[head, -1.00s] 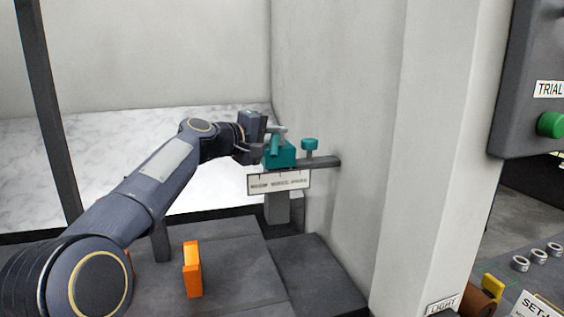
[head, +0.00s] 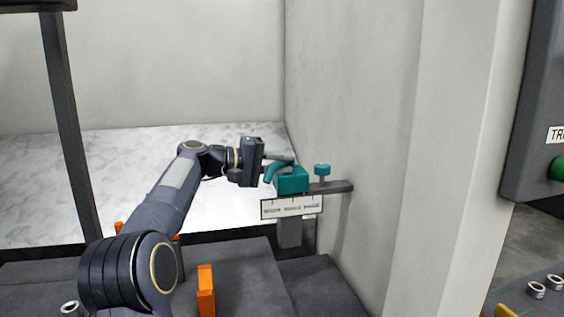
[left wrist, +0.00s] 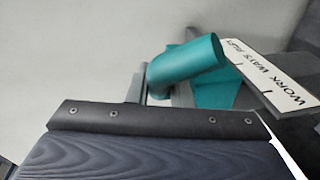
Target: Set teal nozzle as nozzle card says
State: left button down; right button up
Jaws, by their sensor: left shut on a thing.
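The teal nozzle (head: 273,171) is a bent tube on a teal block (head: 292,182) at the end of a dark bar from the wall. In the left wrist view its thick teal tube (left wrist: 187,62) lies just beyond the dark jaw. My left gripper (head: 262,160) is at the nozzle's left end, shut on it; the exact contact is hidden. A white scale plate (head: 291,208) with tick marks is below the block. My right gripper is out of view.
A teal knob (head: 322,168) stands on the dark bar (head: 335,187) right of the block. The pale wall (head: 345,130) is close on the right. An orange upright piece (head: 206,290) stands on the dark surface below. A panel with a green button (head: 558,169) is at far right.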

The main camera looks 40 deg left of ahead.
pick_arm(q)
jog(key=c, duration=1.6)
grip_release()
jog(key=shift+v, duration=3.9)
jog(key=shift+a, duration=0.1)
